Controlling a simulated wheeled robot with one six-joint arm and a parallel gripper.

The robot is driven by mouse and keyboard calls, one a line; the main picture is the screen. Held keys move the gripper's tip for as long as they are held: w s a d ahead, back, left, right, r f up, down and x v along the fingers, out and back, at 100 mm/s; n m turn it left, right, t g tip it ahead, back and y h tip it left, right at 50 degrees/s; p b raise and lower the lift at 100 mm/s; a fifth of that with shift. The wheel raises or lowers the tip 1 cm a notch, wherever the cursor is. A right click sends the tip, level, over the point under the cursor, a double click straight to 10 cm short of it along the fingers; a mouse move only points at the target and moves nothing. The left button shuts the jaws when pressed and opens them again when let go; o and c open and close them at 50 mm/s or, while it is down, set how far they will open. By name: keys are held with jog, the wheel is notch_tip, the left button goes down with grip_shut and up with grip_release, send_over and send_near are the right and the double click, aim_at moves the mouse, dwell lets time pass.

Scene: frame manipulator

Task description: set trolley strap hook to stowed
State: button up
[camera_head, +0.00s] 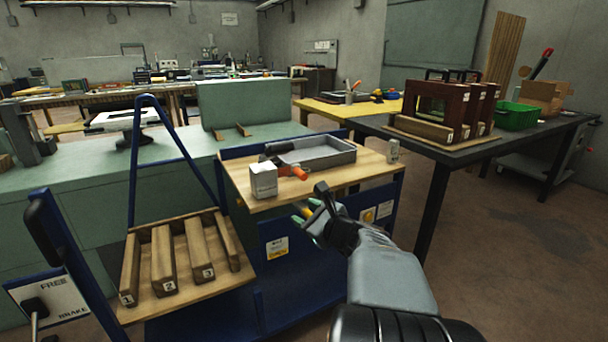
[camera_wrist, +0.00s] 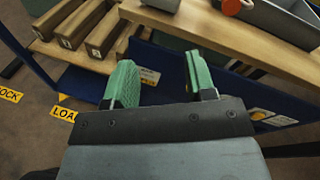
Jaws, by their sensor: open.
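The blue trolley (camera_head: 290,255) stands in front of me, with a wooden top shelf and a lower wooden shelf on its left. My gripper (camera_head: 318,208) is in front of the trolley's blue side panel, just below the top shelf's front edge. In the wrist view my gripper (camera_wrist: 162,82) has its green fingers apart with nothing between them. A round yellow-orange piece (camera_head: 368,215) sits beside a white label on the panel, right of my gripper; it also shows at the right of the wrist view (camera_wrist: 259,115). I cannot clearly make out the strap hook or its position.
A grey tray (camera_head: 315,155), a white box (camera_head: 263,179) and an orange-handled tool are on the top shelf. Numbered wooden blocks (camera_head: 164,260) lie on the lower shelf. A FREE/BRAKE plate (camera_head: 50,298) is at the left. A dark table (camera_head: 440,150) holds frames at the right.

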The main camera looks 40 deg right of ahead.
aim_at(306, 180)
jog(key=d+r+m+t+h, duration=0.1)
jog(key=d+r+m+h, duration=0.25)
jog(key=d+m, duration=0.2)
jog(key=shift+n, duration=0.35)
jog(key=w+b, duration=0.1)
jog(key=w, duration=0.3)
jog(key=w+d, duration=0.1)
jog(key=w, duration=0.3)
jog(key=w+d+b, duration=0.1)
jog(key=w, duration=0.3)
jog(key=shift+d+f+b, duration=0.2)
jog(key=shift+f+b, duration=0.1)
jog(key=shift+f, duration=0.1)
jog(key=shift+c, duration=0.3)
grip_shut()
